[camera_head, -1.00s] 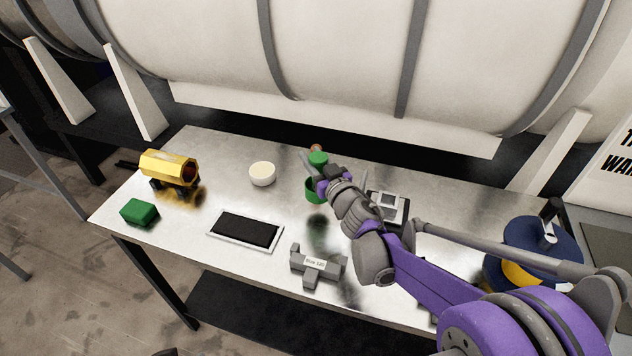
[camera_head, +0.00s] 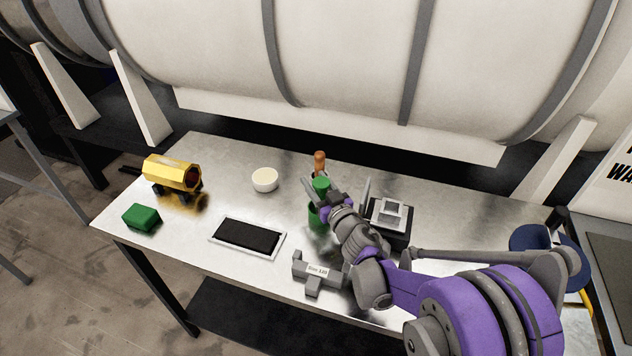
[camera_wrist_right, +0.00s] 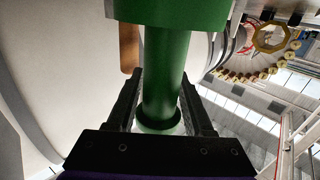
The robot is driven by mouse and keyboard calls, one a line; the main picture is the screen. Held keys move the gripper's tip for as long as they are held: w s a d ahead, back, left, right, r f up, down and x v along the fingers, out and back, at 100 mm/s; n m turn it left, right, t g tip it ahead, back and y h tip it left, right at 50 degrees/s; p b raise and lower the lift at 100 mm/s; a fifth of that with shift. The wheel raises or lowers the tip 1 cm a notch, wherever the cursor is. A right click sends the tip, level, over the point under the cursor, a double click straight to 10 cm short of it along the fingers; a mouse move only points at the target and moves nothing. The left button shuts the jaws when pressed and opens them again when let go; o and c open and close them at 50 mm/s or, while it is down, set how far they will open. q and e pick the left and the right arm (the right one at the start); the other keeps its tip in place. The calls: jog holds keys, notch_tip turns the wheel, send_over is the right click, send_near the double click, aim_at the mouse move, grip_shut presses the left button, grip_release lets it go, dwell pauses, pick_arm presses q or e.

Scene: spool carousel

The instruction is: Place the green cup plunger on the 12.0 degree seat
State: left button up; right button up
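The green cup plunger (camera_head: 320,186) stands about upright at my right gripper (camera_head: 330,198), over the middle of the table, with a wider green part below. In the right wrist view its green shaft (camera_wrist_right: 167,75) runs between the two black fingers, which appear closed on it. Its lower end is partly hidden, and I cannot tell whether it touches the table. A grey block (camera_head: 316,271) with a small white label, seemingly ending in "120", sits at the table's front. I cannot tell which thing is the 12.0 degree seat. My left gripper is not in view.
An orange-brown handle (camera_head: 320,160) stands just behind the plunger. A grey and black fixture (camera_head: 390,213) is to the right. A cream bowl (camera_head: 265,180), dark tray (camera_head: 247,235), green block (camera_head: 142,217) and yellow hollow piece (camera_head: 172,173) lie left.

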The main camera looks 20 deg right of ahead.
jog(key=shift+o, duration=0.8)
